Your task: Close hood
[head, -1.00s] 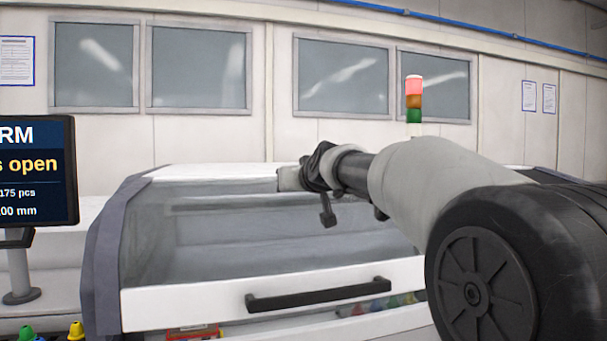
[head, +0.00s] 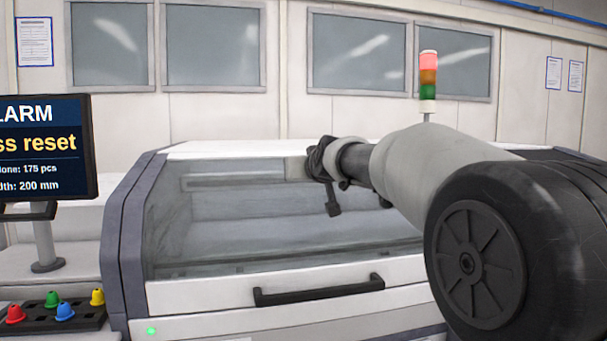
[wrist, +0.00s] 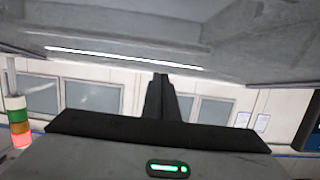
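The machine's hood, with its clear window and white front frame (head: 210,290), is down on the machine in the head view. Its lower edge lies along the white front panel, and I see no clear gap there. Its black bar handle (head: 318,290) is at the front. My gripper is over the right part of the hood, away from the handle. In the wrist view my gripper's dark fingers (wrist: 160,80) are together with nothing between them. The hood's grey surface (wrist: 260,40) fills the upper part of that view, which is upside down. In the head view the fingers are hard to make out.
The alarm screen (head: 45,148) on the left ends with "ss reset". Below it are several coloured buttons on a black box (head: 52,317). A green light (head: 151,330) glows on the machine front. The signal tower (head: 428,80) shows its red segment brightest.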

